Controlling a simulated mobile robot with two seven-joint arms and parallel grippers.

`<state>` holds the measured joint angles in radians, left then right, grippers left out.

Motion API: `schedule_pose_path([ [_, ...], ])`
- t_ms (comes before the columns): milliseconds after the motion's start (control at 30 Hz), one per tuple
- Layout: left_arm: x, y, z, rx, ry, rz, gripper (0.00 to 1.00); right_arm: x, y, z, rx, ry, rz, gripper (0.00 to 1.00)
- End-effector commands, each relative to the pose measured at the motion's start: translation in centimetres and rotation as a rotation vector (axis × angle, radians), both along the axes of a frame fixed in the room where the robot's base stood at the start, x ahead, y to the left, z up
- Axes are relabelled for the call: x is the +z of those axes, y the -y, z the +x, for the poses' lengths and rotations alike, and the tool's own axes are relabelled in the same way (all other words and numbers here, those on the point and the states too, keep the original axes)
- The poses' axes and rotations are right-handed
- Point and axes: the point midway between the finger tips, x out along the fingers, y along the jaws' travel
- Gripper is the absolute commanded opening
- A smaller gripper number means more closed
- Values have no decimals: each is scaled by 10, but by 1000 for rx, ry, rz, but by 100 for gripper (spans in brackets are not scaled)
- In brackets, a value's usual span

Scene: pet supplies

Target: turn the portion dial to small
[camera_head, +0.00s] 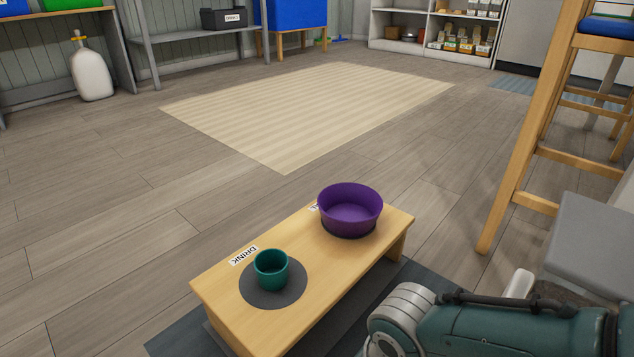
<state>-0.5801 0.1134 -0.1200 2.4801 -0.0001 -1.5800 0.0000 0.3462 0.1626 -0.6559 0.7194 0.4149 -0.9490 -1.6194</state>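No portion dial that I can make out shows in the head view. A teal and white part of one of my arms comes in at the bottom right. Its gripper is not in the picture. No part of my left gripper shows either. I cannot tell whether either gripper is open or shut.
A low wooden stand (318,262) holds a purple bowl (350,212) and a teal cup (270,271) on a dark round pad. A tall wooden stool (528,130) stands at right. A beige rug (300,108) lies behind on clear floor. White shelves (405,20) stand at the back.

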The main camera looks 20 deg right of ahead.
Motion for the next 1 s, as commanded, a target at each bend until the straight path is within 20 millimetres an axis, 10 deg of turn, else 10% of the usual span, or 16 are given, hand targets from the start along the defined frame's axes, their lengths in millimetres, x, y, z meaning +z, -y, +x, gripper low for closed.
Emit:
schedule_pose_path([
  [467,-1,-2,0,-4,0,7,100,-1,1,-1,17,-1,-2,0],
  [500,-1,-2,0,-5,0,7,100,-1,1,-1,17,-1,-2,53],
  [733,0,-3,0,-7,1,11,100,-1,0,-1,15,-1,-1,79],
  [1000,1,-3,0,-7,1,11,100,2,0,0,14,0,0,80],
])
